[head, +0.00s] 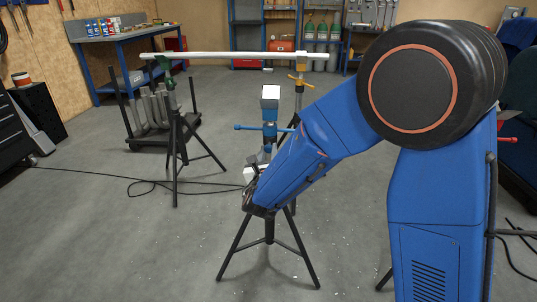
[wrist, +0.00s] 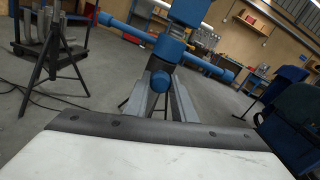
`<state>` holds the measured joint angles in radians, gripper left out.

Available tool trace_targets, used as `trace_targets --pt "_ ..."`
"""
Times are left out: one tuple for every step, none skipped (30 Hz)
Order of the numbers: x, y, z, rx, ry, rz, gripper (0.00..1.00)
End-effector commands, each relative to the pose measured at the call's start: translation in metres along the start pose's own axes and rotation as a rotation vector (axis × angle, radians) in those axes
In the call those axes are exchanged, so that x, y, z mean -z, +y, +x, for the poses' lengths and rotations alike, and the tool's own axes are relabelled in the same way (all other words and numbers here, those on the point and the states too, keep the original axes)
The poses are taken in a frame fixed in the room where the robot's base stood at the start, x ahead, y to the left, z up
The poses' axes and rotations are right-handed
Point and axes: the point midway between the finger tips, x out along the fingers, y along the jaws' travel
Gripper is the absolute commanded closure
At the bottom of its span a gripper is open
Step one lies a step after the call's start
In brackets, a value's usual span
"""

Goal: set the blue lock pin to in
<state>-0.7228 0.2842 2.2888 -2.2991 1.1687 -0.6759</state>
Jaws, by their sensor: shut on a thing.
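The blue lock pin (wrist: 159,81) shows in the wrist view as a round knob pointing at me, below the middle of the blue stand head (wrist: 169,47). My gripper (wrist: 161,93) has its grey fingers on either side of the knob and is shut on it. How far in the pin sits cannot be told. In the head view the blue stand head (head: 269,131) has a blue crossbar and stands on a black tripod (head: 269,228). My gripper (head: 264,158) is just below that head there, and my arm hides part of the tripod and the pin.
A long white pipe (head: 220,54) rests across a green-headed stand (head: 173,110) and a yellow-headed stand (head: 299,78) behind. A dark cart (head: 150,137) holds grey cylinders at left. A black cable (head: 140,182) lies on the floor. Open floor lies at front left.

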Motion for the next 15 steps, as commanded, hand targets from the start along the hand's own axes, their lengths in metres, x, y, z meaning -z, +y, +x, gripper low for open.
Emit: trace_targets --pt "0.0004 -0.0007 0.007 0.002 0.0 0.0 1.0" --pt "0.0002 -0.0006 0.0094 0.001 0.0 0.0 1.0" --pt "-0.0001 -0.0004 0.0111 0.0 0.0 0.0 1.0" --pt "-0.0003 -0.0002 0.0114 0.0 0.0 0.001 1.0" --pt "-0.0005 -0.0001 0.0113 0.0 0.0 0.001 1.0" --pt "-0.0006 0.0 0.0112 0.0 -0.001 0.001 1.0" --pt "-0.0007 0.0 0.0112 0.0 -0.001 0.001 1.0" --pt "-0.0007 0.0 0.0113 0.0 -0.001 0.001 1.0" --pt "-0.0008 0.0 0.0113 0.0 -0.001 0.001 1.0" --pt "-0.0009 -0.0001 0.0114 0.0 -0.001 0.001 1.0" --pt "-0.001 0.0 0.0114 0.0 -0.001 0.001 0.7" --pt "-0.001 0.0 0.0114 0.0 -0.001 0.001 0.6" --pt "-0.0009 -0.0001 0.0113 0.0 -0.001 0.001 0.58" --pt "-0.0008 -0.0001 0.0112 0.0 -0.001 0.001 0.58" --pt "-0.0007 -0.0001 0.0111 0.0 -0.001 0.001 0.58"
